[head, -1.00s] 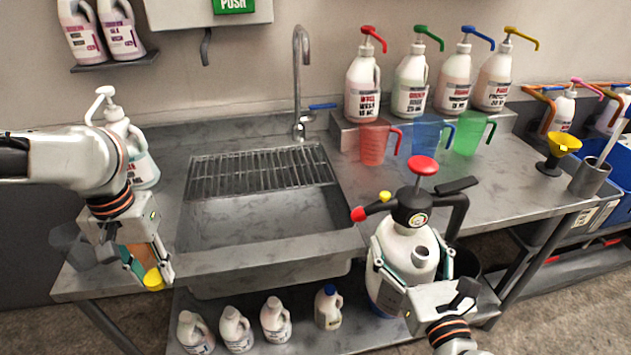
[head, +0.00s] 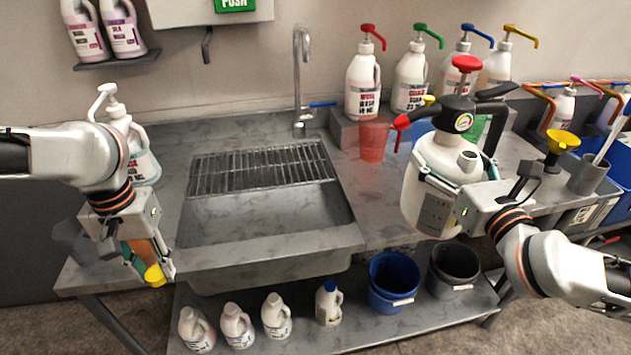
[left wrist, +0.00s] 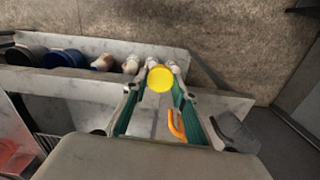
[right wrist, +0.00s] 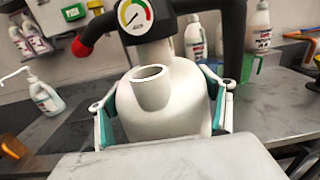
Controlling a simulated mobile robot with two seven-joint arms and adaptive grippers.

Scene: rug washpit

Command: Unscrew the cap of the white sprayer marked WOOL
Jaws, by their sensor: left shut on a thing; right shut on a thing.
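A white pressure sprayer (head: 428,175) with a black head (head: 452,113), red knob, red nozzle and round gauge is held upright in the air at the counter's front edge. I cannot read a WOOL mark on it. My right gripper (head: 440,182) is shut around its body; the right wrist view shows a finger on each side of the white body (right wrist: 175,105) and the gauge (right wrist: 135,14) above. My left gripper (head: 150,268) is shut on an orange thing with a round yellow end (head: 154,275), pointing down at the counter's left front. The yellow end also shows in the left wrist view (left wrist: 160,78).
The steel sink (head: 265,225) with a rack lies between the arms. Pump bottles (head: 363,85) and a red jug (head: 374,140) stand behind the sprayer. A yellow funnel (head: 562,140) is at right. Blue (head: 392,280) and black buckets stand on the lower shelf.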

